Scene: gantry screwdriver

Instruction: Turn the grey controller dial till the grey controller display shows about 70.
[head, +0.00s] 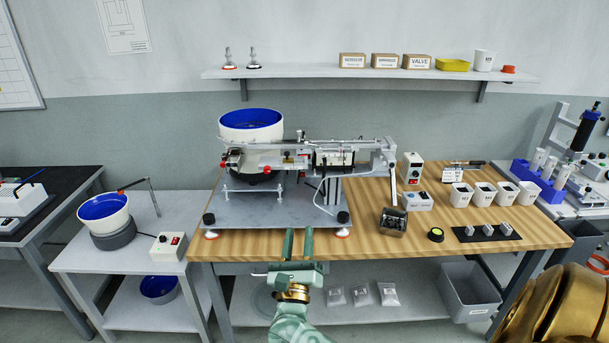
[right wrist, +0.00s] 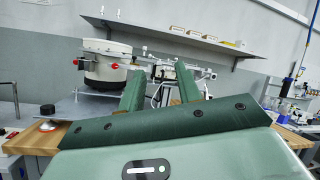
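The right wrist view shows the same open fingers (right wrist: 158,80). My left gripper is not in view.
The machine (head: 285,205) on its metal plate fills the table's left half. Another control box (head: 168,247) is on the left side table.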

